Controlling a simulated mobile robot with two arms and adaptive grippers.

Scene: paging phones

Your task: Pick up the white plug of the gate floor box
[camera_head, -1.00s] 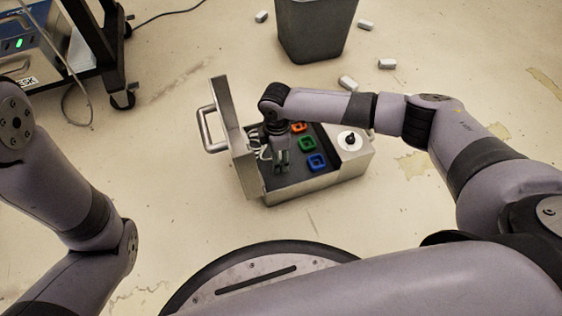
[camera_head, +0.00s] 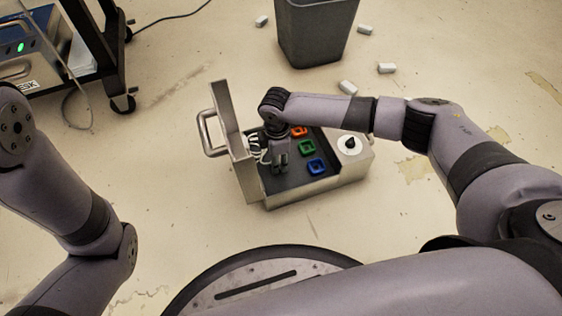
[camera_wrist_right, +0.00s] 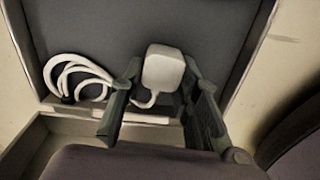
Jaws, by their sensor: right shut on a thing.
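The gate floor box (camera_head: 318,194) is a grey metal case on the floor with its lid (camera_head: 232,150) standing open at the left. The white plug (camera_wrist_right: 163,70) sits between the two fingers of my right gripper (camera_wrist_right: 160,72) in the right wrist view, and they are shut on it. Its white cable (camera_wrist_right: 68,72) lies coiled to the left. In the head view, my right gripper (camera_head: 279,165) reaches down into the box beside the lid, and the plug is hidden there. My left gripper is out of view; only its arm shows.
Orange-red (camera_head: 299,131), green (camera_head: 306,147) and blue (camera_head: 316,167) sockets stand in the box right of my gripper. A black knob on a white dial (camera_head: 349,144) sits on the box's right end. A bin (camera_head: 315,35), small white blocks (camera_head: 387,68) and a cart (camera_head: 100,60) stand beyond.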

